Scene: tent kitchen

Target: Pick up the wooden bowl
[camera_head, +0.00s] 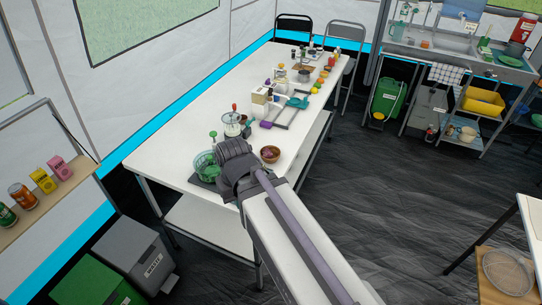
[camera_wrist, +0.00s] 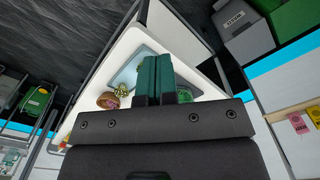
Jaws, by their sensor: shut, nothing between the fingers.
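The wooden bowl (camera_head: 270,154) is small and brown and stands near the front right edge of the white table, just right of my arm. Something reddish-purple appears to lie in it. In the wrist view the bowl (camera_wrist: 108,100) shows left of my gripper (camera_wrist: 155,58). The teal fingers of my gripper are together with nothing between them, apart from the bowl. In the head view my arm's end hides the fingers.
A green wire basket (camera_head: 205,164) stands left of my arm, with a glass jar (camera_head: 232,124) behind it. Several boxes, utensils and foods crowd the far part of the white table (camera_head: 170,165). Bare tabletop lies right of the bowl.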

